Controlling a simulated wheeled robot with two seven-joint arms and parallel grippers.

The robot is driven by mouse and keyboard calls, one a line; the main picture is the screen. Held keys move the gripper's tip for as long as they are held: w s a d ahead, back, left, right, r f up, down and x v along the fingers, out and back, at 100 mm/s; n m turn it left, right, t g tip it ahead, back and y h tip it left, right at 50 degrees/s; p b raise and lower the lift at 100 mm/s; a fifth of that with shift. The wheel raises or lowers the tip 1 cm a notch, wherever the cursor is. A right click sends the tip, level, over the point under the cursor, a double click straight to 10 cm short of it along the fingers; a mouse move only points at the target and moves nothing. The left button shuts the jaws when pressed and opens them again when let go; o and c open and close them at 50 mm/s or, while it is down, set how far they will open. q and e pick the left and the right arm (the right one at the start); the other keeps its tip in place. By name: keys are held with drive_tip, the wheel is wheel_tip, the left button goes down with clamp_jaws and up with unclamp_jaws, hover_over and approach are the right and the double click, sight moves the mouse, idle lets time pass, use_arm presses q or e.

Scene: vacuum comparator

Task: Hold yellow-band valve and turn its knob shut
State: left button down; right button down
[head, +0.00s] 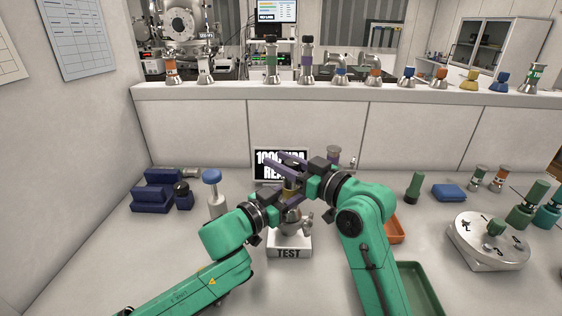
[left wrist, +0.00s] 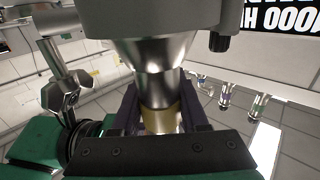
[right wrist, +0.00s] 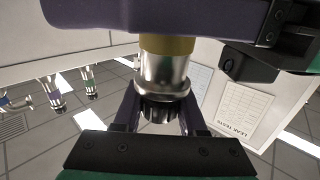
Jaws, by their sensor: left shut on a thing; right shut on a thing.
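The yellow-band valve (head: 291,221) stands on the white TEST block (head: 289,252), its upper part largely hidden by my grippers in the head view. My left gripper (head: 288,198) is shut around the valve's yellow band (left wrist: 160,121); its fingers (left wrist: 160,108) lie on either side in the left wrist view. My right gripper (head: 289,166) is above the left one. In the right wrist view its fingers (right wrist: 160,118) are shut on the dark ribbed knob (right wrist: 161,110). The yellow band (right wrist: 167,45) shows there beside a purple finger of my left gripper (right wrist: 165,15).
A display (head: 265,158) stands behind the valve, partly covered. A blue-topped grey cylinder (head: 214,195) stands to the left. An orange tray (head: 396,232) and a green tray (head: 418,285) lie right of my right arm. A round white fixture (head: 489,243) stands farther right.

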drive_tip(key=shift+f+t+h, duration=0.15)
drive_tip(key=shift+t+h, duration=0.15)
drive_tip(key=shift+t, duration=0.1)
drive_tip(key=shift+w+d+m+t+h, duration=0.25)
drive_tip(key=shift+d+m+t+h, duration=0.1)
drive_tip(key=shift+m+t+h, duration=0.4)
drive_tip(key=shift+w+d+m+t+h, duration=0.2)
drive_tip(key=shift+d+m+t+h, duration=0.1)
drive_tip(key=shift+m+t+h, duration=0.4)
drive_tip(key=shift+d, duration=0.1)
drive_tip(key=shift+d+f, duration=0.1)
drive_tip(key=shift+c, duration=1.1)
unclamp_jaws()
drive_tip(key=shift+a+g, duration=0.2)
drive_tip(key=shift+g, duration=0.05)
